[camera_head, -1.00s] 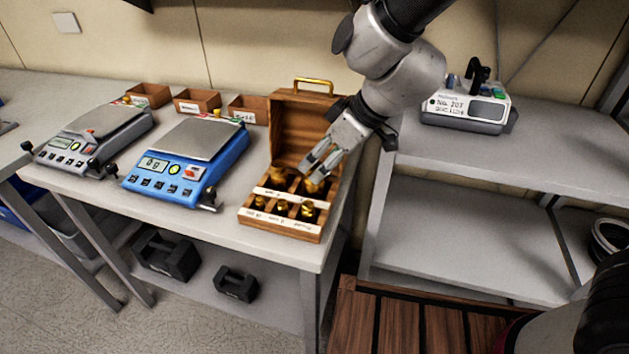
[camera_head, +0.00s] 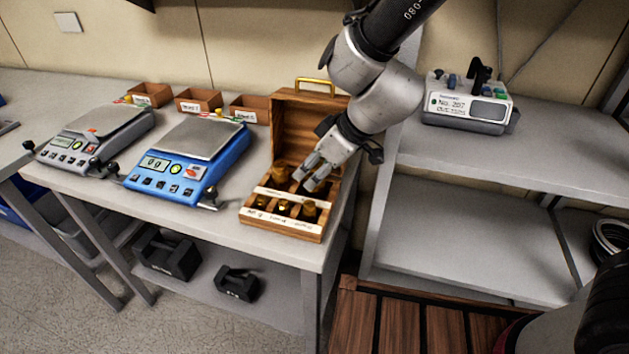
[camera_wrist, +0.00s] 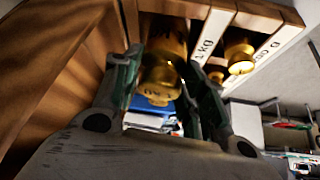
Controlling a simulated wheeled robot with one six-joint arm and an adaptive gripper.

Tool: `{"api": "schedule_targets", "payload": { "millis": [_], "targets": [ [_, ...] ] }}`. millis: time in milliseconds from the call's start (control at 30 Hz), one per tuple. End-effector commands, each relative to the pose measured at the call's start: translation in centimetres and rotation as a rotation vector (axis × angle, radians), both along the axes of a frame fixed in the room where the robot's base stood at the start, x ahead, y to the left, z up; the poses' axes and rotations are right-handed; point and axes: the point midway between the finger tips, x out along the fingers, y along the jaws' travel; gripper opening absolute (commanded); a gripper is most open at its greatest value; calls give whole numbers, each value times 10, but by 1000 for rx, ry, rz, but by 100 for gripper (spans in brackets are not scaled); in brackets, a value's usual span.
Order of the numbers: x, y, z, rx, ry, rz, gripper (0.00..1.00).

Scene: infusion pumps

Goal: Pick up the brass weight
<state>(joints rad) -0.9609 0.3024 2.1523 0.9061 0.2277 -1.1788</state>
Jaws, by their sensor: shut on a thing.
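The brass weight (camera_wrist: 160,78) is a gold cylinder with a narrower knob. In the wrist view it sits between the two fingers of my gripper (camera_wrist: 163,68), which is shut on it. In the head view my gripper (camera_head: 304,182) points down into the back right part of an open wooden weight box (camera_head: 282,228), and its fingers hide most of the held weight. I cannot tell whether the weight has left its seat. Another large brass weight (camera_head: 281,173) stands just left of the fingers.
Smaller brass weights (camera_head: 309,209) sit in the box's front row behind a labelled strip. The raised lid (camera_head: 297,125) stands close behind my gripper. A blue scale (camera_head: 187,160) is to the left, and a shelf with a pump (camera_head: 467,107) is to the right.

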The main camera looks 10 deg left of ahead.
Motion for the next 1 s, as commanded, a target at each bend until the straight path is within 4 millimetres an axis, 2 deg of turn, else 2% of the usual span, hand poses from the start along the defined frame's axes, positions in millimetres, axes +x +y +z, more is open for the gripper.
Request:
{"api": "schedule_targets", "payload": {
  "millis": [367,467,800,1000],
  "targets": [
    [0,1,9,5,-2,2,0],
    [0,1,21,6,-4,2,0],
    [1,1,83,6,-5,1,0],
    [0,1,100,4,-3,0,0]
  ]
}}
